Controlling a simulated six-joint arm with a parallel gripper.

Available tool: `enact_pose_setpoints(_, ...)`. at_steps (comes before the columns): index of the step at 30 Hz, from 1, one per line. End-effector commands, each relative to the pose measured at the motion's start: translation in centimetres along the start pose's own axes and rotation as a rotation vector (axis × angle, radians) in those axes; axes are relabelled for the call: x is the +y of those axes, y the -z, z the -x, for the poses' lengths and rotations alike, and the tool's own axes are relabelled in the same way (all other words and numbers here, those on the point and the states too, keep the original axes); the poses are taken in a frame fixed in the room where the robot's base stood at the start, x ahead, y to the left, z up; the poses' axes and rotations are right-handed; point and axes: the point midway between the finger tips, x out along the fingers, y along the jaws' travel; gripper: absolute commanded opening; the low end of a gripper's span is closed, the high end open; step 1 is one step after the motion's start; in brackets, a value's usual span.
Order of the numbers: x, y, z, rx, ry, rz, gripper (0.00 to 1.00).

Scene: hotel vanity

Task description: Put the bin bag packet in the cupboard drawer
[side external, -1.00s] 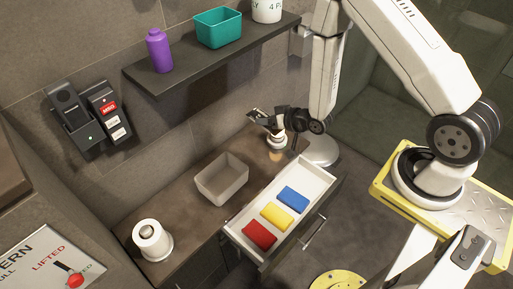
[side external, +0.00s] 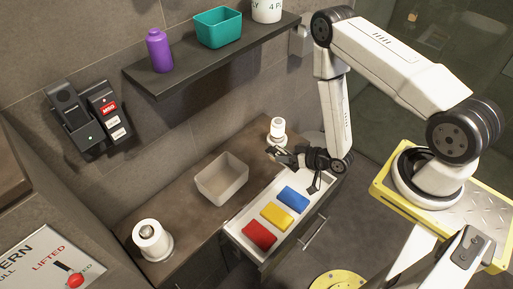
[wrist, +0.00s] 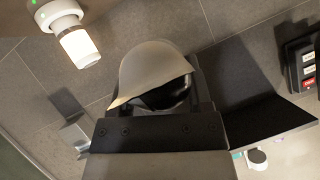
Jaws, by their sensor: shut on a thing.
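The cupboard drawer (side external: 233,230) is pulled open, its pale inside showing. A red packet (side external: 259,235), a yellow packet (side external: 277,215) and a blue packet (side external: 293,197) lie flat in a row in it. My gripper (side external: 281,154) is above the counter's edge, by the drawer's far end. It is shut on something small. In the wrist view a pale grey curved shape (wrist: 150,70) with a glossy black part (wrist: 170,95) under it fills the space at my gripper. I cannot tell for sure whether this is the bin bag packet.
An open grey bin (side external: 222,178) stands on the counter, left of my gripper. A dark shelf (side external: 180,82) hangs above the counter.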

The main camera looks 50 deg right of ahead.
Motion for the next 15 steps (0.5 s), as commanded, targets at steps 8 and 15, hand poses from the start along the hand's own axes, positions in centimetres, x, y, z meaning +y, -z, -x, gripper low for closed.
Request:
enact_pose_setpoints(8,0.3,0.3,-1.9,0.001,0.002,0.002,0.0)
enact_pose_setpoints(15,1.0,0.8,-5.6,0.002,0.002,0.002,0.0)
